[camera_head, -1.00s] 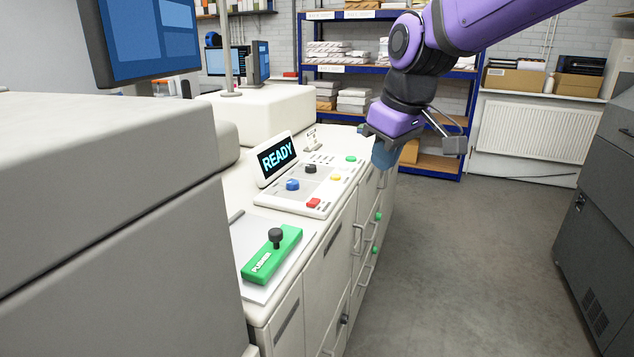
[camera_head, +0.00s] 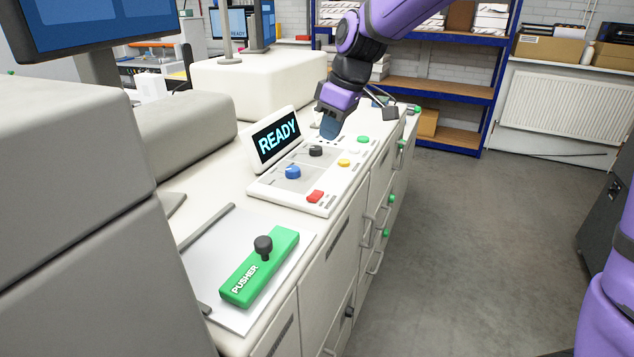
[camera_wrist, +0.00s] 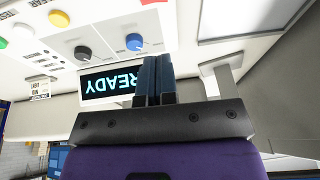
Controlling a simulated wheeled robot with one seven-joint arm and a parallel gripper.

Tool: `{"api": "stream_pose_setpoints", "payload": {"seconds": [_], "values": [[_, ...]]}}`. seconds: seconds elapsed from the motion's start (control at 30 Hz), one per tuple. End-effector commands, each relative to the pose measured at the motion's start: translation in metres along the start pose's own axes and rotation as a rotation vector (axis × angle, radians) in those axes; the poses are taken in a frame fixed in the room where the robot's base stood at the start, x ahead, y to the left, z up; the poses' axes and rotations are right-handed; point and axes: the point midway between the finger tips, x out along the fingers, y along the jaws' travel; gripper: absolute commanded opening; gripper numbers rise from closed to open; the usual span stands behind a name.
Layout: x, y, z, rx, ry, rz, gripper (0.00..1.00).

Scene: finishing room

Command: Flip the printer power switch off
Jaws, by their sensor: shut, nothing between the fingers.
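The printer's control panel (camera_head: 318,188) lies on the white counter with a tilted READY screen (camera_head: 276,138) at its back. It carries a black knob (camera_head: 316,151), a blue knob (camera_head: 292,172) and red, yellow and green buttons. My gripper (camera_head: 329,128) is shut and empty, fingers pointing down above the far part of the panel. In the wrist view the shut fingers (camera_wrist: 153,78) overlap the READY screen (camera_wrist: 108,80). A small labelled plate (camera_wrist: 40,90) shows at left there. I cannot clearly make out the power switch; my gripper covers the area behind the black knob.
A green pusher block (camera_head: 260,266) with a black knob lies on a pale sheet at the near counter end. A grey housing (camera_head: 70,190) stands at left. Blue shelves (camera_head: 440,88) stand behind. The floor (camera_head: 450,250) right of the counter is clear.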

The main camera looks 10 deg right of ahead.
Motion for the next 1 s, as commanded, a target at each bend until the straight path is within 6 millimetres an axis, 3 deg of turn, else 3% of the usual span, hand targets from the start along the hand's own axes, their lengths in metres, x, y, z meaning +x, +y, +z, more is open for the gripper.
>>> {"api": "stream_pose_setpoints", "payload": {"seconds": [0.17, 0.33, 0.8, 1.0], "values": [[0.001, 0.000, 0.000, 0.001, -0.001, 0.000, 0.00], [0.014, 0.000, 0.001, 0.001, -0.003, -0.002, 0.00], [0.098, -0.001, 0.001, 0.001, -0.004, -0.003, 0.00], [0.125, -0.003, 0.008, 0.001, -0.003, -0.002, 0.00]]}}
